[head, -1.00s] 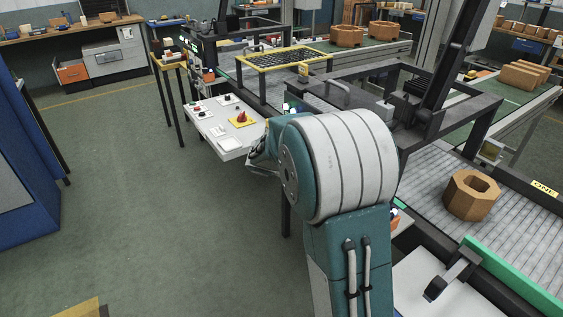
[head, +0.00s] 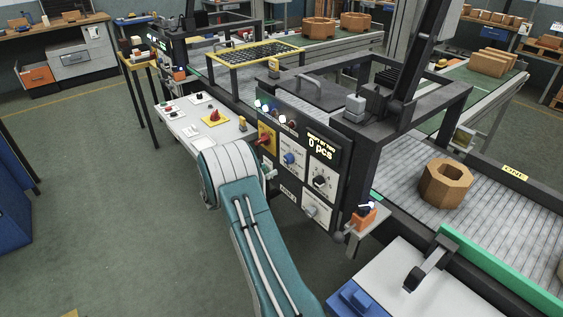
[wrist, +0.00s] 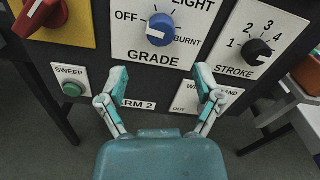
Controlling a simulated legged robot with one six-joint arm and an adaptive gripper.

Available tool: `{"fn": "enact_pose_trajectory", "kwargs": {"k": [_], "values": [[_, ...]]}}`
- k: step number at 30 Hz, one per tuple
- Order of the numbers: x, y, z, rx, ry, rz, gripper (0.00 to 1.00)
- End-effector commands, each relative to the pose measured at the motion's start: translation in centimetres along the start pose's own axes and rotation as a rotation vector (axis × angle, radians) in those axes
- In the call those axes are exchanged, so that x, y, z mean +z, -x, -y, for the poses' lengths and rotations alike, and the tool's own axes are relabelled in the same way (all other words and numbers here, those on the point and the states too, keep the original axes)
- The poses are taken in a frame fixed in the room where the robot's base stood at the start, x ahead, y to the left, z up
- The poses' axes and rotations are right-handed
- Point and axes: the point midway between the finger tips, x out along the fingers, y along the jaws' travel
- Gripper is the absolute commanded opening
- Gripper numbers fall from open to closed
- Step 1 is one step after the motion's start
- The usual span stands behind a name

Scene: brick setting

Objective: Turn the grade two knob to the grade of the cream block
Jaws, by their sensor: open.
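The blue grade knob (wrist: 161,28) is on a white plate marked OFF, LIGHT, BURNT and GRADE, at top centre in the wrist view. A label reading ARM 2 is below it. The knob has a white mark, but I cannot tell its exact setting. The knob also shows on the panel in the head view (head: 289,159). My gripper (wrist: 161,76) is open and empty, its two fingers apart below the knob plate and not touching the knob. I cannot single out a cream block; a tan octagonal block (head: 446,184) with a hole sits on the grey roller conveyor.
A red knob (wrist: 40,14) on a yellow plate, a black stroke knob (wrist: 257,50) and a green sweep button (wrist: 73,89) surround the grade plate. A display (head: 322,146) reads 0 pcs. A white control table (head: 240,128) stands left of the panel. Floor is open at left.

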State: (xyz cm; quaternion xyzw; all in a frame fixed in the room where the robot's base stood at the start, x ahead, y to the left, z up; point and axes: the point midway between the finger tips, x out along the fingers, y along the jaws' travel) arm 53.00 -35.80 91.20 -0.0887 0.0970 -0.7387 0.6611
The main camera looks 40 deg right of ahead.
Motion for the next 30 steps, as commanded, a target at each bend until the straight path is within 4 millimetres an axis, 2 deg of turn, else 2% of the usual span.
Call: {"fn": "enact_pose_trajectory", "kwargs": {"k": [3, 10, 15, 23, 24, 26, 27, 28, 29, 30], "values": [[-0.1, -2.5, 0.1, -0.003, -0.001, -0.002, 0.84], [-0.1, -6.0, 0.1, -0.003, -0.001, -0.002, 0.84], [0.0, -7.1, 0.0, 0.0, -0.001, -0.002, 0.84], [0.0, -7.2, 0.0, 0.0, -0.001, -0.002, 0.84], [0.0, -7.2, 0.0, 0.0, -0.001, -0.002, 0.66], [0.0, -7.2, 0.0, 0.0, -0.001, -0.002, 0.39], [0.0, -7.2, 0.0, 0.0, -0.001, -0.002, 0.22], [0.0, -7.2, 0.0, 0.0, -0.001, -0.002, 0.08], [0.0, -7.2, 0.0, 0.001, -0.001, -0.002, 0.02], [0.0, -7.2, 0.0, 0.001, -0.001, -0.002, 0.02]]}}
